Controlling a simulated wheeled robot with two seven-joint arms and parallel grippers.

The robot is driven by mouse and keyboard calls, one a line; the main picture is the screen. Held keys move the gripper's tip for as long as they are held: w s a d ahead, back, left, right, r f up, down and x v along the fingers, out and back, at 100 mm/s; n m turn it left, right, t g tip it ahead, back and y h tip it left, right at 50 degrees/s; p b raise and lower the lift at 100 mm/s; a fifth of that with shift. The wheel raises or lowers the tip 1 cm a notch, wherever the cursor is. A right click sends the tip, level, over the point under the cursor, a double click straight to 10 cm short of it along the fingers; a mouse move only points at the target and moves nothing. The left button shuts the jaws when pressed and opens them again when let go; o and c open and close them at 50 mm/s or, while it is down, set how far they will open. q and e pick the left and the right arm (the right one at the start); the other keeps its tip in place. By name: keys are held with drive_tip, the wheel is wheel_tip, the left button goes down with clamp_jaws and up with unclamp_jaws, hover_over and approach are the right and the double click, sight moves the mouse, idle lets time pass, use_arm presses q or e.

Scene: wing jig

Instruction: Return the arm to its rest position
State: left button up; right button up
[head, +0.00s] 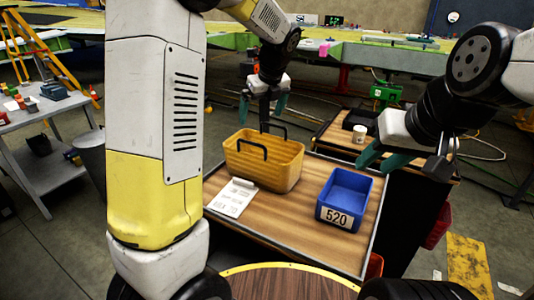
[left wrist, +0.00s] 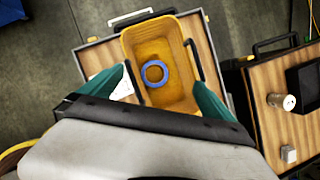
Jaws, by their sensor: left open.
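My left gripper (head: 262,106) hangs above the far side of the yellow bin (head: 288,165), its green fingers apart with nothing between them. In the left wrist view, my left gripper (left wrist: 166,78) is open over the yellow bin (left wrist: 185,100). A blue ring (left wrist: 154,73) lies inside the bin, below the fingers and apart from them. In the head view the ring is hidden by the bin's wall. My right gripper (head: 383,157) is above and behind the blue bin (head: 330,214). Its green fingers are apart and nothing shows between them.
A clipboard (head: 233,197) lies left of the blue bin on the wooden cart top (head: 290,236). A white cup (head: 359,134) stands on a second cart behind. A grey table (head: 40,113) with small items is at far left. The yellow bin's dark handles stand up.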

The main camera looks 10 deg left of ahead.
use_arm(q)
drive_tip(key=shift+v, duration=1.4)
drive_tip(key=s+a+r+n+t+h, duration=0.1)
drive_tip(key=s+n+h, duration=0.1)
drive_tip(key=s+n, duration=1.2)
drive_tip(key=s+a+n+t+h, duration=0.1)
drive_tip(key=s+a+n+h, duration=0.1)
drive_tip(key=s+n, duration=1.2)
drive_tip(key=shift+a+r+t+h, duration=0.2)
drive_tip(key=shift+r+t+h, duration=0.15)
drive_tip(key=shift+h, duration=0.15)
drive_tip(key=shift+s, duration=0.1)
